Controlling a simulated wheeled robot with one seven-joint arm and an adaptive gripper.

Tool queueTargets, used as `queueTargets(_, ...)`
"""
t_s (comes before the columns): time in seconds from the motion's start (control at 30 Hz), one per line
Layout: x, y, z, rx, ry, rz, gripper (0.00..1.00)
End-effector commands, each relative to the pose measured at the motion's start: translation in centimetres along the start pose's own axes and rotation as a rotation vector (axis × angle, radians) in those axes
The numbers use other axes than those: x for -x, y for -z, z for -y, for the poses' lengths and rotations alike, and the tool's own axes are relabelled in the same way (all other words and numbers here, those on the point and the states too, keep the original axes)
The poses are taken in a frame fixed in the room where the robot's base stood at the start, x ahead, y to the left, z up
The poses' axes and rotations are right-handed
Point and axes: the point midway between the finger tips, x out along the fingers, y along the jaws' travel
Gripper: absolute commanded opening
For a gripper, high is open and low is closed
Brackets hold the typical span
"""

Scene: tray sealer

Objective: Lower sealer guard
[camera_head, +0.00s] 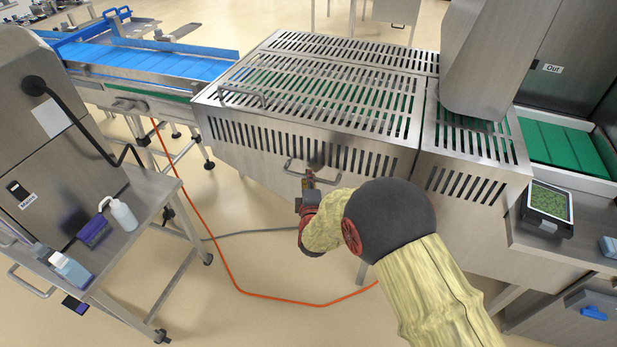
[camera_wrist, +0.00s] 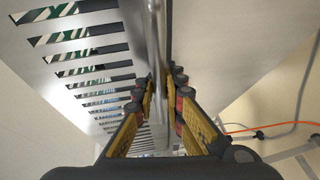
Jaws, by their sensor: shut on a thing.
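The sealer guard (camera_head: 235,140) is a stainless steel cover with slots along its top and front, lying over a green conveyor. Its top looks roughly level, and its front face hangs down towards me. A bar handle (camera_head: 288,168) sticks out low on the front face. My gripper (camera_head: 309,180) is at this handle, its fingers around the bar. In the wrist view the handle bar (camera_wrist: 156,50) runs between the two fingers of my gripper (camera_wrist: 163,95), and the slotted guard face (camera_wrist: 75,30) is beside it. The fingers hide part of the handle.
A blue conveyor (camera_head: 150,60) is at the back left. A steel table (camera_head: 140,210) with bottles stands at left. A tray with green contents (camera_head: 549,202) lies on the right ledge. An orange cable (camera_head: 240,290) crosses the floor below my arm.

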Motion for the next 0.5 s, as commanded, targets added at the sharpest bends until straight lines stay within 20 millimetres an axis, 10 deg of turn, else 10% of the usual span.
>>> queueTargets(0.23, 0.32, -0.19, 1.28, 0.006, 0.022, 0.001, 0.19)
queueTargets(0.5, 0.26, -0.16, 1.03, 0.005, 0.018, 0.001, 0.19)
